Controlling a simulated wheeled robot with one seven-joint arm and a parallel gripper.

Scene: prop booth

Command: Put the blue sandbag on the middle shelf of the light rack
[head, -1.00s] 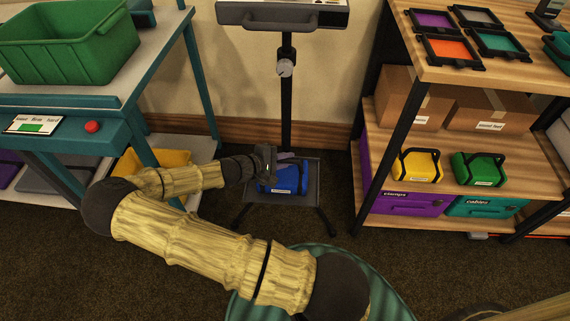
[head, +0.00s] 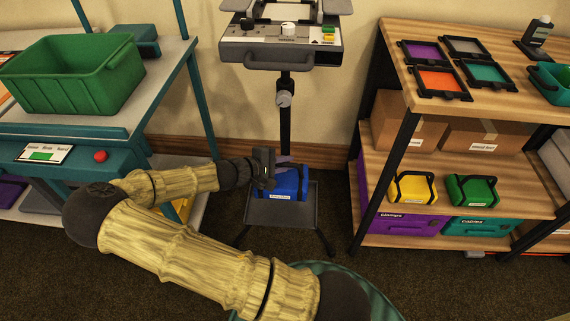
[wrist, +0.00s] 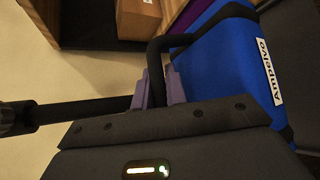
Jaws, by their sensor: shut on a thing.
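The blue sandbag (head: 290,183), with a black handle and a white label, is at the low tray (head: 283,213) of the black stand. It appears raised a little above the tray, though the gap is hard to see. My gripper (head: 272,164) is shut on its handle. In the wrist view, the purple fingertips (wrist: 158,91) close on the black handle, and the blue bag (wrist: 232,62) hangs beside them. The light wooden rack (head: 395,55) stands at the right. Its middle shelf (head: 425,207) holds a yellow sandbag (head: 412,189) and a green sandbag (head: 472,190) near the front.
Cardboard boxes (head: 485,138) stand behind those sandbags. Purple (head: 398,224) and teal (head: 480,227) bins fill the bottom shelf. Black rack posts (head: 388,180) edge the left side. A control panel (head: 285,50) tops the stand. A teal workbench with a green crate (head: 75,75) is at left.

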